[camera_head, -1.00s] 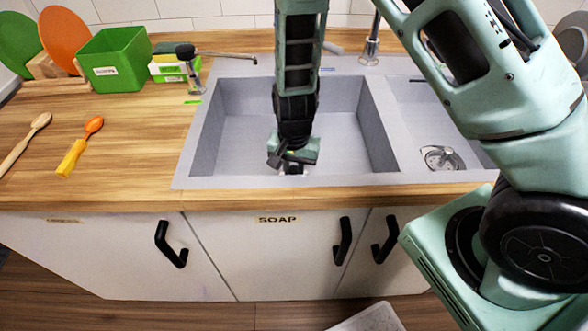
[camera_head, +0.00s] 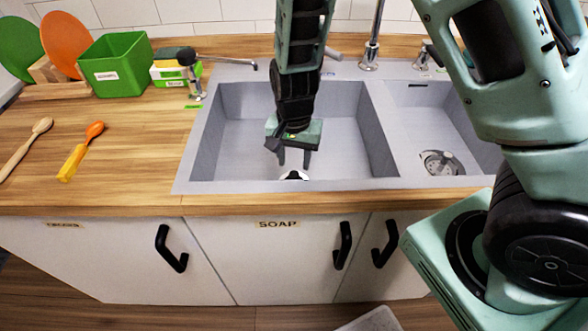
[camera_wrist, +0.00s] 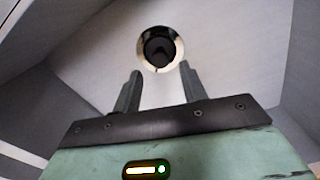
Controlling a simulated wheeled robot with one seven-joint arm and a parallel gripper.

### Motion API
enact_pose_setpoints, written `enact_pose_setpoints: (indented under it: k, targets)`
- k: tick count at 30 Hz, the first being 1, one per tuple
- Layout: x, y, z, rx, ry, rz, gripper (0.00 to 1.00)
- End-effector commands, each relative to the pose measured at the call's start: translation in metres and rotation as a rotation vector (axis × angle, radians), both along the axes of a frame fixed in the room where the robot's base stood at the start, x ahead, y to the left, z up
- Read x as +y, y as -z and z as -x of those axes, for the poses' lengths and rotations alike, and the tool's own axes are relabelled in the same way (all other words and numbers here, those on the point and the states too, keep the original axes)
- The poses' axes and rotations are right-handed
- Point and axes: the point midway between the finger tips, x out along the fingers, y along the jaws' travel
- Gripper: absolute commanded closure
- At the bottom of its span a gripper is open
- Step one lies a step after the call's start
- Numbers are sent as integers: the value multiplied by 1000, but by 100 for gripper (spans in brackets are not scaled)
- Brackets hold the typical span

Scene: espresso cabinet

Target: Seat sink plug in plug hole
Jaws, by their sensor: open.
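The plug hole is a bright metal ring (camera_wrist: 142,52) in the floor of the large left basin; its ring also shows near the basin's front wall in the head view (camera_head: 293,175). A dark round piece, which looks like the sink plug (camera_wrist: 160,48), lies inside the ring. I cannot tell how deep or how level it sits. My gripper (camera_head: 293,163) is open and empty, pointing down above the plug hole. In the wrist view its two fingers (camera_wrist: 161,76) stand apart, with the ring beyond their tips.
The basin walls (camera_head: 380,130) surround my gripper, with the front rim close by. A divider separates the right basin, which has its own drain (camera_head: 441,163). A tap (camera_head: 370,50) stands behind.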

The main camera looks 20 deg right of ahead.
Motion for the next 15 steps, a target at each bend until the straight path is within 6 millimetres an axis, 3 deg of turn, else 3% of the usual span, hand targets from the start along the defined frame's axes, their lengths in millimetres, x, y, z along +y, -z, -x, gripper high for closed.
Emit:
enact_pose_setpoints:
  k: [6,11,15]
  targets:
    - [1,-42,0,-3,-2,-1,58]
    - [0,-56,0,-1,-2,-1,58]
    - [13,-71,14,11,-78,-32,58]
